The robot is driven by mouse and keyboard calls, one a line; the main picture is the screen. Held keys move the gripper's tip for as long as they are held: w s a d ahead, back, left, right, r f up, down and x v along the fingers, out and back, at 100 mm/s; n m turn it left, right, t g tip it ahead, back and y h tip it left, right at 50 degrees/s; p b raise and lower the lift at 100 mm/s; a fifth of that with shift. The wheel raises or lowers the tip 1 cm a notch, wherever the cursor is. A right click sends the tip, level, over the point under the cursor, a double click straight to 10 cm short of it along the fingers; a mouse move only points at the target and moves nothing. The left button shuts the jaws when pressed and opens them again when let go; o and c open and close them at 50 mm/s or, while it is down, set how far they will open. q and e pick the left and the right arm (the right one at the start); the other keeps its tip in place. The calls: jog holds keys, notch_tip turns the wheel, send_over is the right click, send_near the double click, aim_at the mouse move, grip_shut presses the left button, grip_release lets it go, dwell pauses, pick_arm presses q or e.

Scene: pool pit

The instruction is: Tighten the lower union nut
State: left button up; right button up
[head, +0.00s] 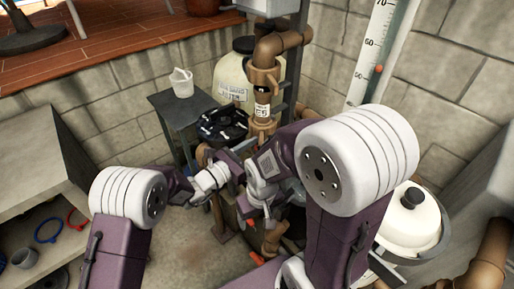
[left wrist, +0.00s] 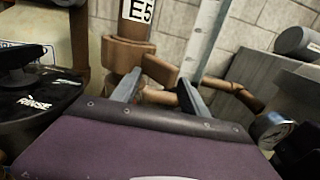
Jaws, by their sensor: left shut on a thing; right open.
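The brown pipe stack carries a white label (head: 262,110). The lower union nut (head: 262,130) is the brown collar just below it, partly hidden by my arms. In the left wrist view the brown collar (left wrist: 128,52) stands under the "E5" label. My left gripper (left wrist: 157,92) has its two grey fingers either side of a brown part below the collar, shut on what looks like the nut. In the head view the left fingertips are hidden behind the wrists. My right gripper (head: 268,202) is open and points down, just right of the left wrist.
A dark side table (head: 178,104) holds a white jug (head: 181,80). A cream tank (head: 243,80) and a black valve top (head: 222,124) stand behind. A white-lidded vessel (head: 412,212) is at right. A pressure gauge (left wrist: 273,130) is right of the left gripper. A concrete shelf (head: 40,150) is at left.

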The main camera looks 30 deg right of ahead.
pick_arm(q)
jog(key=v, duration=0.8)
jog(key=shift+a+b, duration=0.35)
jog(key=shift+s, duration=0.1)
